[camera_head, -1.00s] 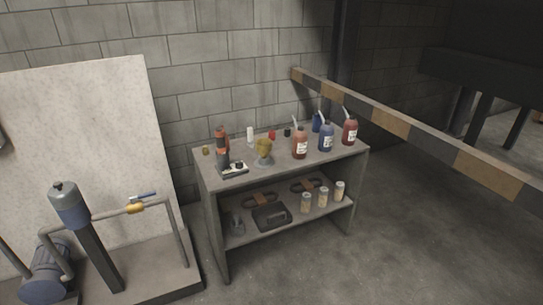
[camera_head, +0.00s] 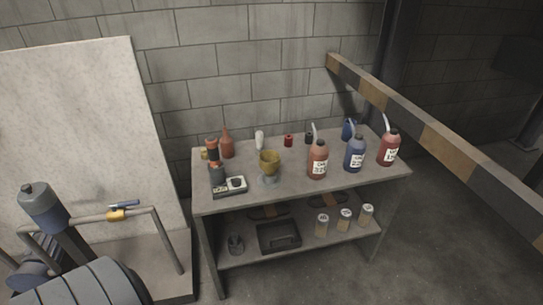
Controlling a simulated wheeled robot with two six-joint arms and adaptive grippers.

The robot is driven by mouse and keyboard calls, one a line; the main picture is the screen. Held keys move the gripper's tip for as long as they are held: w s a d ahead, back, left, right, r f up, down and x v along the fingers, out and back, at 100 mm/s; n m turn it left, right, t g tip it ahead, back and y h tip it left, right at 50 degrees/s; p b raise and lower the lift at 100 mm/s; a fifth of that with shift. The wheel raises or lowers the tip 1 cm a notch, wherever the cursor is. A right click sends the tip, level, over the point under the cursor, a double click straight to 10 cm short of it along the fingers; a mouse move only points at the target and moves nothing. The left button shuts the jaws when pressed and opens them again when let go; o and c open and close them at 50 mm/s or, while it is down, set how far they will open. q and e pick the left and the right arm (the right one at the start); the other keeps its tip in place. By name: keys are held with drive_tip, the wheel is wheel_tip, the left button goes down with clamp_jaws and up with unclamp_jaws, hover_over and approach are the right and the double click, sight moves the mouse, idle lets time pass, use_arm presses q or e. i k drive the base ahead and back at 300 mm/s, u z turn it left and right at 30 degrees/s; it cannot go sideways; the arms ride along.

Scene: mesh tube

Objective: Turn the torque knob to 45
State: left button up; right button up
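A dark and orange-red upright tool (camera_head: 213,160), which looks like a cordless drill, stands at the left end of the workbench. A small grey-white device (camera_head: 235,184) with a dark round part lies just in front of it. A torque knob and its marks are too small to make out on either. Neither of my grippers shows in the head view.
The workbench (camera_head: 300,192) carries a yellow cup (camera_head: 269,164), a red bottle (camera_head: 318,160), a blue bottle (camera_head: 355,154) and other bottles. Pipework (camera_head: 70,222) stands left. Floor at lower right is clear.

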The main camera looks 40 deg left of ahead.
sight(236, 182)
drive_tip(key=u, duration=0.35)
drive_tip(key=i, duration=1)
drive_tip(key=u, duration=0.75)
